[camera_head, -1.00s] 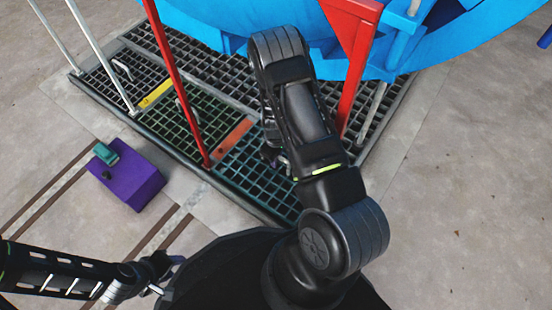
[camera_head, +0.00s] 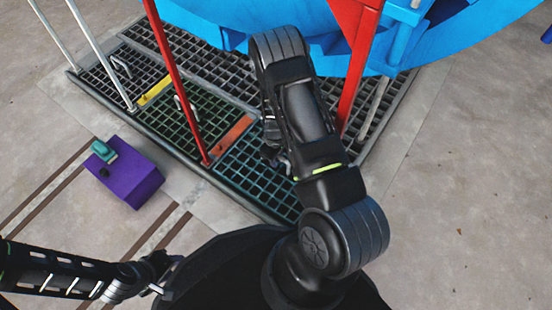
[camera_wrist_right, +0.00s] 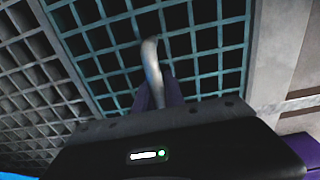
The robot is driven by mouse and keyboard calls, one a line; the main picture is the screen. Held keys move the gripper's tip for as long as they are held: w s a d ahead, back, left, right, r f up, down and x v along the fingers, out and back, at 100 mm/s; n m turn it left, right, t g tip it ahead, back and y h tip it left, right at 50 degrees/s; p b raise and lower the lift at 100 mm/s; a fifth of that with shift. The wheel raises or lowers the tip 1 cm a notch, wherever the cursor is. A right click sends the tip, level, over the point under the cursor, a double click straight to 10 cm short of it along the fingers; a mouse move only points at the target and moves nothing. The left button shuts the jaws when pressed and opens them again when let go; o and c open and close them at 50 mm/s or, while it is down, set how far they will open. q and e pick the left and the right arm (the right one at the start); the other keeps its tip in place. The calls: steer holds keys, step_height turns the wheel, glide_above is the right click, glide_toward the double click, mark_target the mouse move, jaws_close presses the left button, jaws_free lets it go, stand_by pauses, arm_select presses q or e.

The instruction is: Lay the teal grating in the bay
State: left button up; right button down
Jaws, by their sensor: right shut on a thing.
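The teal grating (camera_head: 250,172) lies at the near right of the floor grid, just right of the orange strip. Its teal bars (camera_wrist_right: 110,62) and upright metal handle (camera_wrist_right: 152,70) show in the right wrist view. My right gripper (camera_head: 283,164) is shut on that handle, its purple fingers (camera_wrist_right: 160,94) around the handle's lower part. My right arm hides part of the grating's right side. I cannot tell if the grating is flush with its frame. My left gripper (camera_head: 165,275) is at the lower left, empty, its fingers apart.
Red posts (camera_head: 178,80) rise from the grid, close to my right arm. An orange strip (camera_head: 231,138) and a yellow strip (camera_head: 156,91) lie between panels. A purple block (camera_head: 130,178) with a small teal item (camera_head: 104,151) stands at left. The blue vessel (camera_head: 430,45) overhangs behind.

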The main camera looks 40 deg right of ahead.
steer(key=shift+w+f+b, duration=0.1)
steer(key=shift+f+b, duration=0.65)
steer(key=shift+f, duration=0.2)
steer(key=c, duration=1.4)
jaws_free()
steer(key=shift+o, duration=0.4)
step_height(320, 180, up, 8)
steer(key=p, duration=0.4)
steer(key=shift+f, duration=0.1)
steer(key=shift+a, duration=0.15)
